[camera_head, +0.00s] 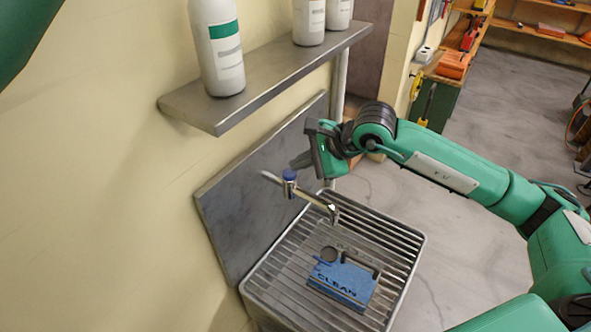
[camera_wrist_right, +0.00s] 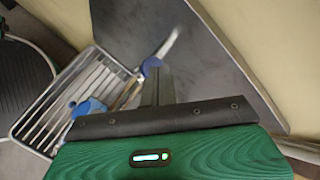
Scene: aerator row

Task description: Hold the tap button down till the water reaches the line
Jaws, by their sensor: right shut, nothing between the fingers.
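A chrome tap (camera_head: 318,202) with a blue button (camera_head: 289,174) on top comes out of the grey back panel. Its spout points over a slatted metal drainer (camera_head: 262,285). My right gripper (camera_head: 297,163) is shut and empty. In the head view its fingertips are just above and right of the button. In the right wrist view the shut fingers (camera_wrist_right: 157,84) overlap the view close below the blue button (camera_wrist_right: 151,65); I cannot tell whether they touch it. I cannot make out water or a fill line. My left gripper is out of view.
A blue block (camera_head: 342,281) marked CLEAN lies on the drainer below the spout, with a dark round shape by it. A metal shelf (camera_head: 190,108) with white bottles (camera_head: 216,50) hangs above. Open floor lies to the right.

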